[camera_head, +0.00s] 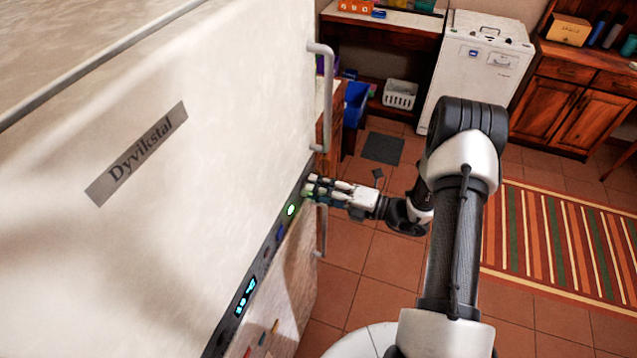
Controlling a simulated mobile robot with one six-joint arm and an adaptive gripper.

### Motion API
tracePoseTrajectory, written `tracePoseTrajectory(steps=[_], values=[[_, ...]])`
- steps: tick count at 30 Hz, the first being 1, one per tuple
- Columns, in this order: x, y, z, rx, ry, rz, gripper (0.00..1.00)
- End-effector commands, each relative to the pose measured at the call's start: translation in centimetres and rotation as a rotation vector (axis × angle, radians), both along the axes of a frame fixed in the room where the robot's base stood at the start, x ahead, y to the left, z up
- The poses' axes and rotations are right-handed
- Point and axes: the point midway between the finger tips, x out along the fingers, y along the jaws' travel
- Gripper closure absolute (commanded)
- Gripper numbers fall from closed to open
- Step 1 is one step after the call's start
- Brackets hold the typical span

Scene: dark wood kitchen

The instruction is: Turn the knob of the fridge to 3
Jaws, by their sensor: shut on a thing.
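The white fridge (190,130) fills the left of the view, with a "Dyvikstal" label on its upper door.
The upper door handle (326,95) stands just above my gripper, and the lower handle (321,230) just below. A white appliance (475,65), wooden cabinets (580,105) and a striped rug (560,245) are farther off.

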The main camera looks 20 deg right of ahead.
Motion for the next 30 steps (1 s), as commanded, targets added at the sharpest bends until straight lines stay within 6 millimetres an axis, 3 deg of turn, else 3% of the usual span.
tracePoseTrajectory(steps=[30], values=[[-0.2,0.1,-1.0,0.563,0.777,0.0,0.93]])
